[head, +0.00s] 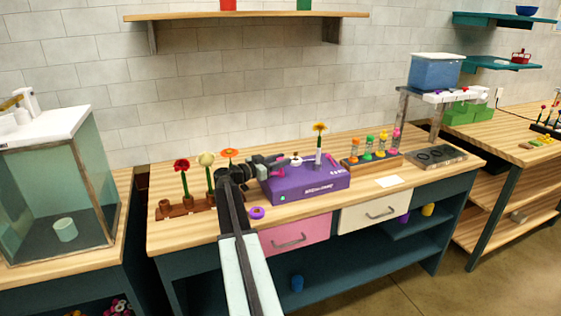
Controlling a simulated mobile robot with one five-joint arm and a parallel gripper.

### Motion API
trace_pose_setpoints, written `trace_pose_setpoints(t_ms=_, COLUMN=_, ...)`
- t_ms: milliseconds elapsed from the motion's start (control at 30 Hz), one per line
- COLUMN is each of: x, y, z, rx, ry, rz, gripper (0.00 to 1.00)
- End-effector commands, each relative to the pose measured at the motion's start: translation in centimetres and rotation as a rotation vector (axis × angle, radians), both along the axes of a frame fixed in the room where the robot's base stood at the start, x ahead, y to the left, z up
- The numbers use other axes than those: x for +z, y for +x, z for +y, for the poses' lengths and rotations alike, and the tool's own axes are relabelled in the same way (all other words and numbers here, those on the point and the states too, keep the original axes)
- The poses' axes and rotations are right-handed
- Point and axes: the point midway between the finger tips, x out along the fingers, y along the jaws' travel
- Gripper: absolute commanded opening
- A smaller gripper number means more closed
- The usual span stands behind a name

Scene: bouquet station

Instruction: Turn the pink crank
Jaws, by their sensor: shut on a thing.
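The purple machine box (315,189) stands on the wooden bench, with a green light on its front. The pink crank (279,171) is at the left part of the box and is partly hidden by my gripper. My gripper (281,161) reaches in from the front left, beside the box's upper left side. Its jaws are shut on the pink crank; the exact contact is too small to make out.
A wooden rack (184,207) with red, cream and orange flowers stands left of my arm. A purple ring (257,213) lies near the bench's front edge. A rack of coloured bottles (371,158) stands right of the box. A white card (393,181) lies in front of it.

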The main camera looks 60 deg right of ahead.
Motion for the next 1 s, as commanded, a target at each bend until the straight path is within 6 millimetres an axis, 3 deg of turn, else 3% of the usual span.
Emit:
trace_pose_setpoints(t_ms=167, x=0.2, y=0.3, z=-0.1, rx=0.009, ry=-0.005, rz=0.004, gripper=0.0)
trace_pose_setpoints(t_ms=200, x=0.2, y=0.3, z=-0.1, rx=0.009, ry=-0.005, rz=0.004, gripper=0.42)
trace_pose_setpoints(t_ms=267, x=0.2, y=0.3, z=-0.1, rx=0.009, ry=-0.004, rz=0.004, gripper=0.55)
trace_pose_setpoints(t_ms=667, x=0.1, y=0.1, z=0.3, rx=0.004, ry=-0.001, rz=0.002, gripper=0.55)
trace_pose_setpoints(t_ms=1000, x=0.1, y=0.6, z=4.9, rx=0.005, ry=-0.002, rz=0.002, gripper=0.55)
